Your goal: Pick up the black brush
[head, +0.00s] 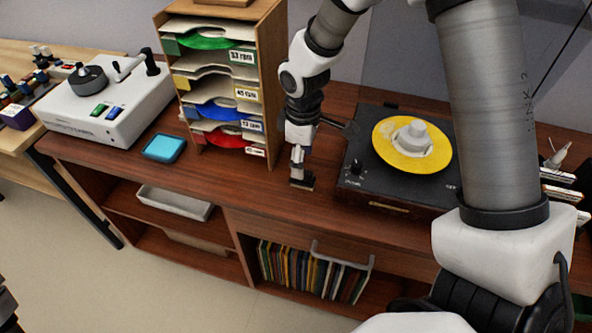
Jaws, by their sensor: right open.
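My right gripper (298,168) points down over the wooden cabinet top, between the shelf rack and the turntable. It is open. A small dark block (303,183), which looks like the black brush, stands on the cabinet top right at the fingertips. The fingers overlap its upper part in the picture. I cannot tell whether they touch it or stand around it.
A record rack (273,80) with coloured labels stands close left of my right gripper. A black turntable (362,183) with a yellow disc (385,150) stands close right. A cyan pad (165,148) and a white device (130,105) are further left. The cabinet's front edge is near.

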